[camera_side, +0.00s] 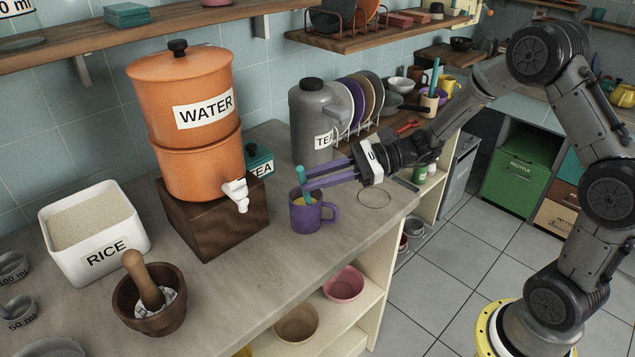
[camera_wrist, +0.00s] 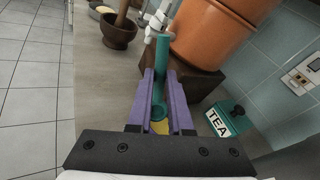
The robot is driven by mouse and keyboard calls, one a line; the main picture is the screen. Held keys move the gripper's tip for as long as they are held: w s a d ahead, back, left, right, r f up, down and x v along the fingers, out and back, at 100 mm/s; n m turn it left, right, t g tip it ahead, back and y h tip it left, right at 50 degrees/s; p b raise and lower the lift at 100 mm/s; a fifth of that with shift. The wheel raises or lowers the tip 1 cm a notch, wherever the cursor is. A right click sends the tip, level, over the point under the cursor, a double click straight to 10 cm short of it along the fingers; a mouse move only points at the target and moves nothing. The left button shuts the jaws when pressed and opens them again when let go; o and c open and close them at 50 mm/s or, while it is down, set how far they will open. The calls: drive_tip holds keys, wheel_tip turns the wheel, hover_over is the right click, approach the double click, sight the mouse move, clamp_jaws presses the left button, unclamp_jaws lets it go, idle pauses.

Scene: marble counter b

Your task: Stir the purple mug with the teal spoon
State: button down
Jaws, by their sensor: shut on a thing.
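The purple mug (camera_side: 306,216) stands upright on the counter in front of the orange water dispenser, with its handle to the right. Yellow contents show inside it. The teal spoon (camera_side: 303,183) stands nearly upright with its lower end inside the mug; its tip is hidden. My gripper (camera_side: 308,177) reaches in from the right, just above the mug's rim, and its purple fingers are shut on the spoon's handle. In the wrist view the spoon (camera_wrist: 160,75) runs between the two fingers (camera_wrist: 160,85), with a patch of yellow below.
The orange water dispenser (camera_side: 192,130) on its dark wooden block (camera_side: 215,215) stands close left of the mug, its white tap (camera_side: 237,194) nearby. A teal tea box (camera_side: 258,160) and grey tea jug (camera_side: 313,125) stand behind. The counter in front of the mug is clear.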

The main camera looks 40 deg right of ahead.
drive_tip(key=shift+s+a+r, duration=0.2)
drive_tip(key=shift+a+r, duration=0.1)
drive_tip(key=shift+r, duration=0.45)
drive_tip(key=shift+s+a+r, duration=0.15)
drive_tip(key=shift+a+r, duration=0.1)
drive_tip(key=shift+r, duration=0.5)
drive_tip(key=shift+r, duration=0.1)
drive_tip(key=shift+r, duration=2.45)
